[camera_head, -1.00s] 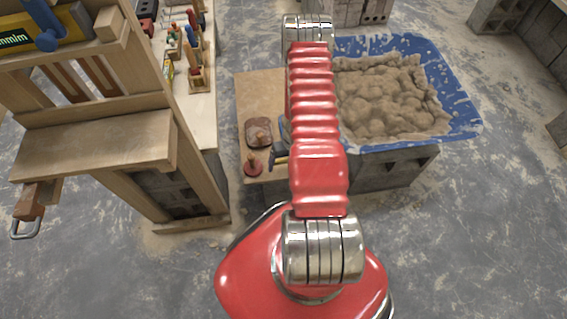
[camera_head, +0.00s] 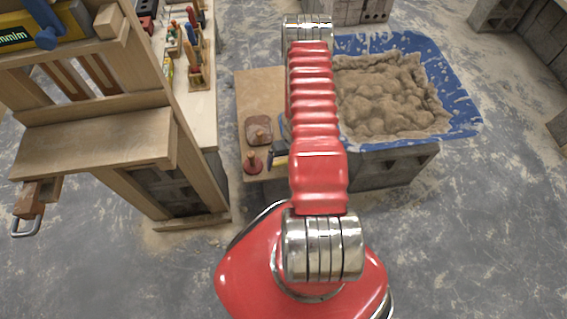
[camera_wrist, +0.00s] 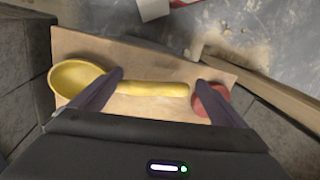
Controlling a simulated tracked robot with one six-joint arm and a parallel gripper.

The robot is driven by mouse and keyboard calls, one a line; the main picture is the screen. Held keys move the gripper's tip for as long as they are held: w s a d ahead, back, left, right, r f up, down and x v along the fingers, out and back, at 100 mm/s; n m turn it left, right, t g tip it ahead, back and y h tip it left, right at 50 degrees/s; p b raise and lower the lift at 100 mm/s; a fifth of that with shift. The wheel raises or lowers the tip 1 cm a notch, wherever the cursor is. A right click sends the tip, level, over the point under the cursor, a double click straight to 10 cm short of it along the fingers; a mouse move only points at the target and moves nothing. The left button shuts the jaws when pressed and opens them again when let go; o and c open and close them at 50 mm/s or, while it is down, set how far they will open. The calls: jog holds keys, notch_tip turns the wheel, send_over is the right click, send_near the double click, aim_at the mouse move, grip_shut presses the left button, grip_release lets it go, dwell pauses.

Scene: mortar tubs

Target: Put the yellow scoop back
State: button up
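The yellow scoop (camera_wrist: 78,80) lies across the wrist view, its round bowl at the left and its straight handle (camera_wrist: 155,89) pointing right. It is over a wooden board (camera_wrist: 140,58), which also shows in the head view (camera_head: 258,88). My gripper (camera_wrist: 160,78) is open, its dark fingers wide apart. The left finger overlaps the scoop where bowl and handle meet; the right one is near the handle's end. The handle spans the gap between them without being clamped.
A red round item (camera_wrist: 212,102) is beside the right finger. In the head view, a red-based wooden knob (camera_head: 253,163) and a brown float (camera_head: 258,130) stand on the board. A blue tub (camera_head: 455,110) of mortar is at the right, a wooden bench (camera_head: 95,145) at the left.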

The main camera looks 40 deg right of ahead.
jog(key=shift+o, duration=0.4)
jog(key=shift+r, duration=0.1)
notch_tip(320, 180, up, 13)
jog(key=s+d, duration=0.1)
jog(key=d, duration=0.1)
jog(key=shift+r, duration=0.15)
dwell(0.4)
dwell(0.5)
jog(key=s+a+r+n+t, duration=0.1)
jog(key=s+a+r, duration=0.1)
jog(key=a+r, duration=0.7)
jog(key=s+a+r+n+t+h, duration=0.1)
jog(key=a+r, duration=0.9)
jog(key=r, duration=1.3)
jog(key=s+a+r+n+t, duration=0.2)
jog(key=s+a+r, duration=0.3)
jog(key=a+r, duration=0.5)
notch_tip(320, 180, up, 6)
jog(key=shift+r+n+t+h, duration=0.1)
jog(key=shift+n+t+h, duration=0.25)
jog(key=shift+n, duration=0.25)
